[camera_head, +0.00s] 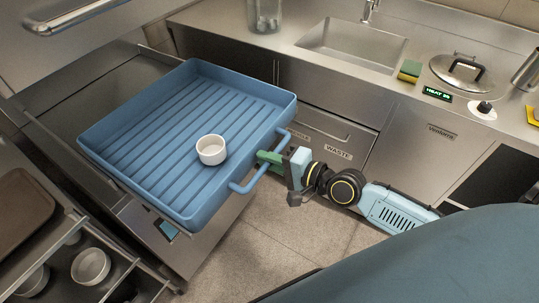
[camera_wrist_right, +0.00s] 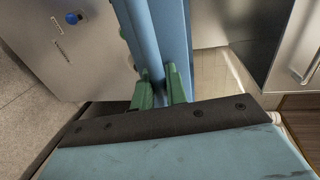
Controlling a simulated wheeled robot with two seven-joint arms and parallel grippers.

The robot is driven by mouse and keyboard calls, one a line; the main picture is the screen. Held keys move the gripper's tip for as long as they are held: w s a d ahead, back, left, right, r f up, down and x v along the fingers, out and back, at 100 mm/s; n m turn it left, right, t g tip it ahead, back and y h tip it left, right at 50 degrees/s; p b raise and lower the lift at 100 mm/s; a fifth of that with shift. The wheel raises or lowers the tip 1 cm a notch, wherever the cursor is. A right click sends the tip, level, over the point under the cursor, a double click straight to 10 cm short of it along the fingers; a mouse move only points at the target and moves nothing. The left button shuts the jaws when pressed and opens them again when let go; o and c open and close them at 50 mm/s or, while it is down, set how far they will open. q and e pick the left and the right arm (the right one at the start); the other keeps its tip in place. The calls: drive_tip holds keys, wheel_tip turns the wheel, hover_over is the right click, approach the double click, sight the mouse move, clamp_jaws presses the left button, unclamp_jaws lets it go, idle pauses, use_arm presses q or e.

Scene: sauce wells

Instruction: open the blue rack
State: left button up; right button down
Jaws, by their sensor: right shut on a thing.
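The blue rack (camera_head: 150,135) is a ribbed, shallow tray that juts out of the metal cabinet at the left in the head view. A small white cup (camera_head: 211,150) sits upright in it. A blue bar handle (camera_head: 243,187) is on its front side. My right gripper (camera_head: 268,158) reaches in from the right, and its green fingers are at that handle. In the right wrist view the green fingers (camera_wrist_right: 158,95) are closed around the blue handle (camera_wrist_right: 170,40). My left gripper does not show.
A counter with a sink (camera_head: 352,45), a sponge (camera_head: 410,71) and a lid (camera_head: 458,72) runs along the back. A drawer marked WASTE (camera_head: 325,140) is below it. Floor (camera_head: 262,235) is free before the rack.

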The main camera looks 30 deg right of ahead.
drive_tip(key=shift+s, duration=0.1)
drive_tip(key=c, duration=1.5)
unclamp_jaws()
drive_tip(key=shift+o, duration=0.2)
drive_tip(key=shift+d, duration=0.1)
drive_tip(key=v, duration=1.3)
drive_tip(key=shift+s+b, duration=0.15)
drive_tip(key=shift+b, duration=0.2)
drive_tip(key=shift+d, duration=0.1)
drive_tip(key=shift+f, duration=0.1)
